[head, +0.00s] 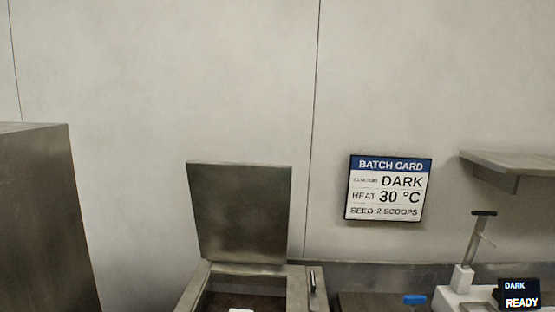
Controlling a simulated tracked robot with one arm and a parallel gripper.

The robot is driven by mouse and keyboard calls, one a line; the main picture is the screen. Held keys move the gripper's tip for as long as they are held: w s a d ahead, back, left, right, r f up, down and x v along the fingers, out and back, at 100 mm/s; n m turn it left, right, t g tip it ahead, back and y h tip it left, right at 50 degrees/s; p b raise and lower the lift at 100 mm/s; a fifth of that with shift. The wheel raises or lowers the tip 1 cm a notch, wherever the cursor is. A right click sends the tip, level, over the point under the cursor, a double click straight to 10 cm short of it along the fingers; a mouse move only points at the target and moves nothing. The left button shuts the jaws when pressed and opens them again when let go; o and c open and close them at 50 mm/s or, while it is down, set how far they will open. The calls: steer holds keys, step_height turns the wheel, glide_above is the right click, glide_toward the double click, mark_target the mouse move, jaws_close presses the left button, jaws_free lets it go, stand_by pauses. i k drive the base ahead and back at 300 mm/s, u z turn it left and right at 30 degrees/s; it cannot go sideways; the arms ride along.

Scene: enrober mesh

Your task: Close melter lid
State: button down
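The melter lid (239,213) is a flat grey metal panel. It stands open, raised nearly upright at the back of the melter (297,288). The melter is a metal box at the bottom centre, with a dark brown interior showing below the lid. A small white shape at the bottom edge in front of the opening is cut off, and I cannot tell what it is. My gripper is not clearly seen in this view.
A tall metal cabinet (45,215) stands at the left. A batch card (388,188) hangs on the wall, reading dark, 30 °C. A metal shelf (510,165) juts out at the right. Below are a white device with a lever (477,245) and a display (519,294) reading "DARK READY".

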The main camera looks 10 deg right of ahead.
mark_target(241, 210)
steer(key=z, duration=0.1)
steer(key=i, duration=1)
steer(key=u, duration=0.1)
